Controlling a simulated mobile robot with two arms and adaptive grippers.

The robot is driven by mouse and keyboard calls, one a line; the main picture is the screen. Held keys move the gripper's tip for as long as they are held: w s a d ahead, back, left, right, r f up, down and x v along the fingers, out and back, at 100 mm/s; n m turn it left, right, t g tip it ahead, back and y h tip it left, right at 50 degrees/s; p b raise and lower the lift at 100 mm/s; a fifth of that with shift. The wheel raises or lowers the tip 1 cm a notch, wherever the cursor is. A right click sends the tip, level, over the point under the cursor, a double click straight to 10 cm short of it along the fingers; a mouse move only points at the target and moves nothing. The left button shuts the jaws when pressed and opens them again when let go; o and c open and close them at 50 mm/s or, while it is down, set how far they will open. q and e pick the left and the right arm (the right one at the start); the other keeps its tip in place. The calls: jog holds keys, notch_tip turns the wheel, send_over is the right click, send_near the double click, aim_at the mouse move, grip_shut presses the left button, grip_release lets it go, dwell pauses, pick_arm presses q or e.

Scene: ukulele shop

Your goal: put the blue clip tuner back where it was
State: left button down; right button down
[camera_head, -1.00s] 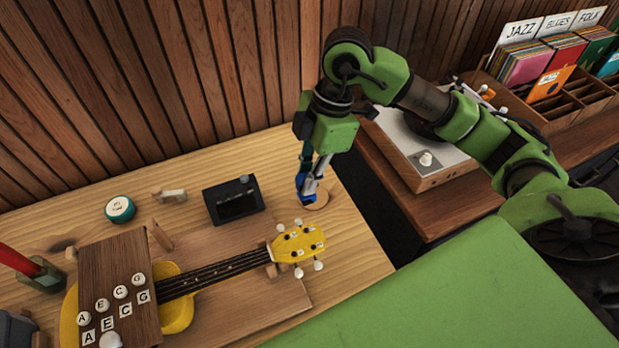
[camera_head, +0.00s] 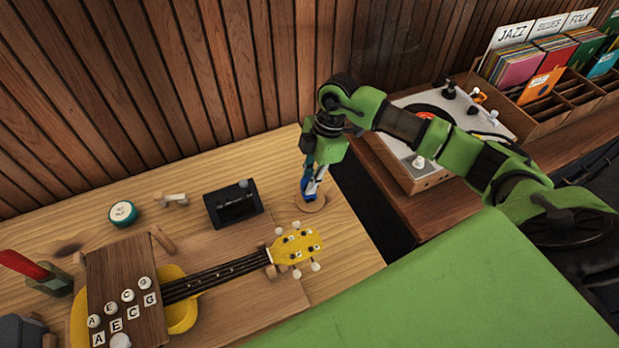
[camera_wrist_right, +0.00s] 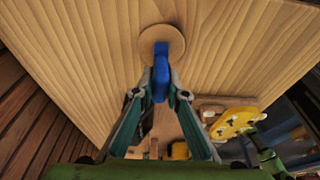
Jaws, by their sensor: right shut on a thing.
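The blue clip tuner (camera_head: 309,190) is between the fingers of my right gripper (camera_head: 314,184), which is shut on it. In the right wrist view the tuner (camera_wrist_right: 161,80) is upright between the fingertips of the gripper (camera_wrist_right: 160,92). It is over a round wooden disc (camera_head: 311,204) on the bench, near the bench's right end. The disc also shows in the right wrist view (camera_wrist_right: 150,36). The tuner's lower end meets the disc in the picture; I cannot tell whether it rests on it. My left gripper is not in view.
A yellow ukulele (camera_head: 297,246) lies in front of the disc. A black box (camera_head: 233,205), a round green tin (camera_head: 122,213) and a wooden block with lettered pegs (camera_head: 125,290) are to the left. A turntable (camera_head: 408,165) stands on another table behind my right arm.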

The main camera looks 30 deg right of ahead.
jog(key=shift+f, duration=0.1)
jog(key=c, duration=2)
grip_release()
jog(key=b+v, duration=0.2)
jog(key=v, duration=1)
jog(key=shift+b, duration=0.4)
